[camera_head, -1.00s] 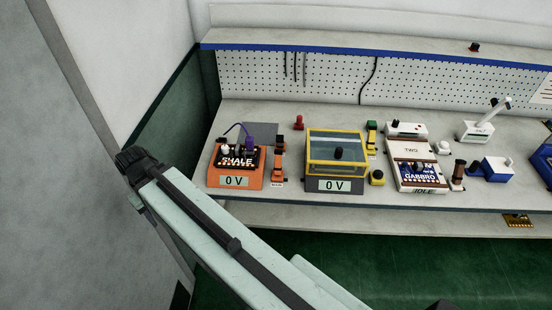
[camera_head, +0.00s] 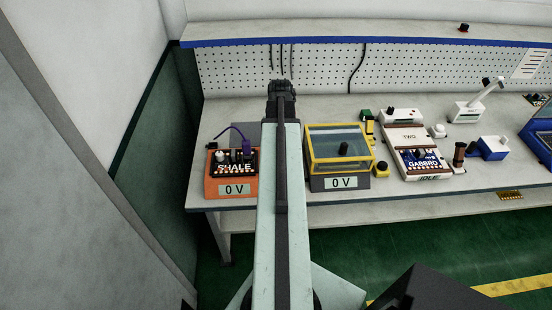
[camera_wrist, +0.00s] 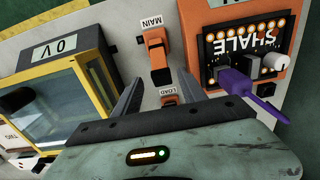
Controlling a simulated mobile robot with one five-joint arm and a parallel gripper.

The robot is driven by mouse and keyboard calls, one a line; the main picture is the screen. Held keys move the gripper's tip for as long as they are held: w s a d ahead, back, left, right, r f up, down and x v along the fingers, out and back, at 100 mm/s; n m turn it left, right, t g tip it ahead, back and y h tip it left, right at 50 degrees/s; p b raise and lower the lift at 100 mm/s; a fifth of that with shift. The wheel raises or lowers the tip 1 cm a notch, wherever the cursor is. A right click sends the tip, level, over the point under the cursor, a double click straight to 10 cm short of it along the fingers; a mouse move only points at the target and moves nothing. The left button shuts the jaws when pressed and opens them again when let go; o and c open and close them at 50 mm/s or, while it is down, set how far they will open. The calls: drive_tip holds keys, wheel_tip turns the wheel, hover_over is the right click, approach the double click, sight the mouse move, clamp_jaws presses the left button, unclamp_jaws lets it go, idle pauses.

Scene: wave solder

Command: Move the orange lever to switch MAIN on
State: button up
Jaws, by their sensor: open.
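The orange lever (camera_wrist: 158,52) beside the MAIN label (camera_wrist: 152,21) shows at the top centre of the wrist view, with a dark part on its near end. My gripper (camera_wrist: 160,78) is open, its two dark fingers on either side of the lever's near end; I cannot tell whether they touch it. A second orange part (camera_wrist: 169,92) by a LOAD label lies nearer, between the fingers. In the head view my arm hides the levers, and its fingers cannot be made out.
The orange SHALE unit (camera_head: 210,188) with a purple plug stands left of my arm; it also shows in the wrist view (camera_wrist: 280,84). A yellow-framed clear box (camera_head: 312,168) reading 0 V stands close on the right. The white GABBRO unit (camera_head: 402,140) is farther right.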

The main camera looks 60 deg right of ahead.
wheel_tip(320, 180, down, 8)
drive_tip(key=b, duration=0.8)
drive_tip(key=shift+r, duration=0.1)
clamp_jaws()
idle(0.8)
